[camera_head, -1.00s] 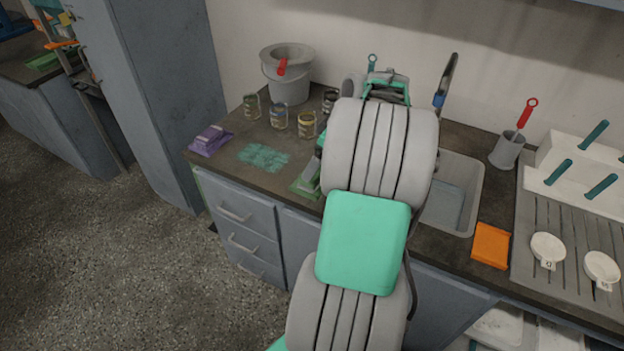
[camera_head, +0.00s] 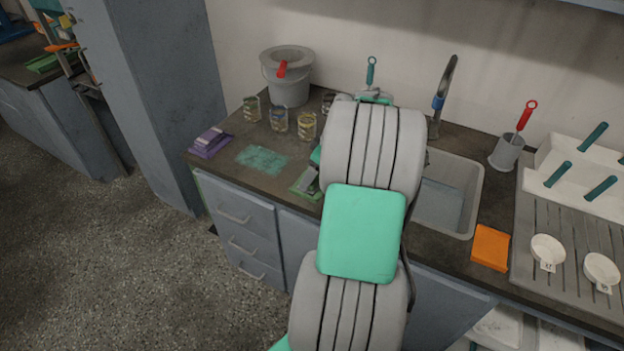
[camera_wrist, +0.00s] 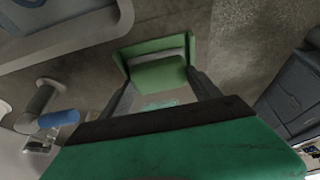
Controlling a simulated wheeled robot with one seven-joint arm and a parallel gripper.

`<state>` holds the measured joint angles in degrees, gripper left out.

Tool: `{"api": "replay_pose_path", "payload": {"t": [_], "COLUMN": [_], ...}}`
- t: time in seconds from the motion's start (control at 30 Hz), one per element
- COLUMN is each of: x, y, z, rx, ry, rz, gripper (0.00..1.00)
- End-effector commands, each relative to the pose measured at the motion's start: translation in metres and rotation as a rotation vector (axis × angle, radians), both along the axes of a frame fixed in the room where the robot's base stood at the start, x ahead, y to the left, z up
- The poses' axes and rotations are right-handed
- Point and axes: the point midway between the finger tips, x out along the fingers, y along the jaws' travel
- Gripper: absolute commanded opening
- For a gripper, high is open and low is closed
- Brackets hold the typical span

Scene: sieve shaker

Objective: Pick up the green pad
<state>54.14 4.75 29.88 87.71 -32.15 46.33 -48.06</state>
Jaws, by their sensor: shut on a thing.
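The green pad (camera_wrist: 160,74) shows in the wrist view between the two dark fingers of my gripper (camera_wrist: 162,82). The fingers are shut on it at its sides. In the head view the green pad (camera_head: 300,187) is at the front part of the counter, just left of my arm. A grey part covers some of it, and my arm hides most of my gripper there. I cannot tell whether the pad touches the counter.
A purple pad (camera_head: 210,142) lies at the counter's left end near a teal stain (camera_head: 262,159). Several glass jars (camera_head: 279,122) and a grey bucket (camera_head: 287,80) stand behind. The sink (camera_head: 462,200), its tap (camera_head: 444,90) and an orange pad (camera_head: 491,246) are right of my arm.

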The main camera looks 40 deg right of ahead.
Motion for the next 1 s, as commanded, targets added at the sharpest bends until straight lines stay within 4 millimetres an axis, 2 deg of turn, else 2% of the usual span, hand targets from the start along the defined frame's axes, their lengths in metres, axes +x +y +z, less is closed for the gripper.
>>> {"api": "replay_pose_path", "payload": {"t": [0.03,0.33,0.67,0.77,0.87,1.0], "x": [0.0,0.0,0.0,0.0,-0.001,-0.022], "y": [0.0,0.0,-0.001,-0.001,0.001,0.026], "z": [0.0,0.0,0.006,0.017,0.037,0.075], "rx": [0.0,0.0,-0.002,-0.003,-0.006,-0.008], "ry": [0.0,0.0,-0.002,-0.002,-0.003,-0.005], "rz": [0.0,0.0,0.0,0.0,0.0,0.001], "gripper": [0.56,0.32,0.32,0.32,0.32,0.32]}}
